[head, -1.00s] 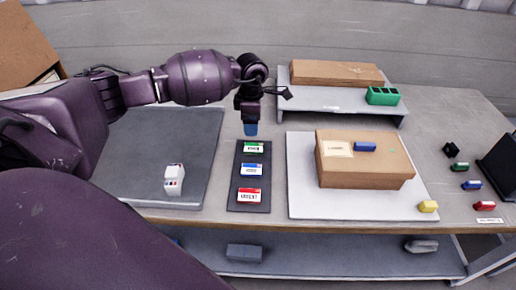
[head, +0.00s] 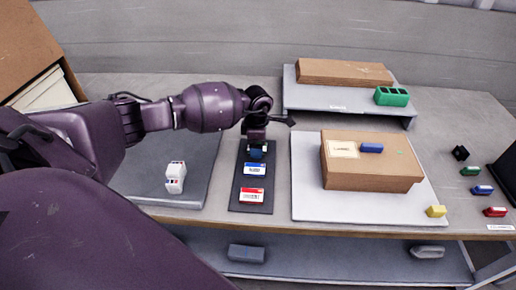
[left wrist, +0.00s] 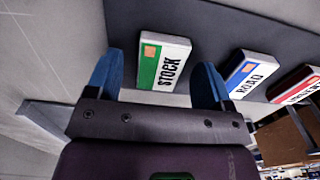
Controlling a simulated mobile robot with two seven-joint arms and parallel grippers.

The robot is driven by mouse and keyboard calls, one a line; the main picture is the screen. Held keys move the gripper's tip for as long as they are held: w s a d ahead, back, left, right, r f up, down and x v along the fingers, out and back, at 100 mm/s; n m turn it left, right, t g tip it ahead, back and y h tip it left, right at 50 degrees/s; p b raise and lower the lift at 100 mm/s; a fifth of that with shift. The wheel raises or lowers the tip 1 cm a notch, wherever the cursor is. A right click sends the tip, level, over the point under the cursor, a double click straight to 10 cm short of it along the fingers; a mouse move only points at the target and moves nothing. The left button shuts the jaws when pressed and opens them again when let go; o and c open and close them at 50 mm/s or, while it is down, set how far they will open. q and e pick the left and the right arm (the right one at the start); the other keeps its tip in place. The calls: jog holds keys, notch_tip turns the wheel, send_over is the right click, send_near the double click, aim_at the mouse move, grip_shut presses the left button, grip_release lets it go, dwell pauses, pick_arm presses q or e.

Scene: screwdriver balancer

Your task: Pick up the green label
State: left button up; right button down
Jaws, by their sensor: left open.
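The green label is a small white block with a green band, marked STOCK. In the left wrist view the green label (left wrist: 172,62) lies on the dark board, between the blue fingers of my left gripper (left wrist: 158,78). The fingers are open, with a gap on each side of the label. In the head view my left gripper (head: 256,154) is over the far end of the dark board (head: 237,190) and mostly hides the green label. The blue label (head: 254,169) and the red label (head: 252,195) lie nearer on the board. My right gripper is not in view.
A white device (head: 175,178) sits on the grey mat (head: 150,198) to the left. A cardboard box (head: 370,174) stands on a white board (head: 307,205) to the right. A raised shelf (head: 300,96) with a green holder (head: 391,96) is behind it.

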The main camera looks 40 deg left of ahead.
pick_arm(q)
jog(key=shift+f, duration=0.1)
jog(key=c, duration=1.1)
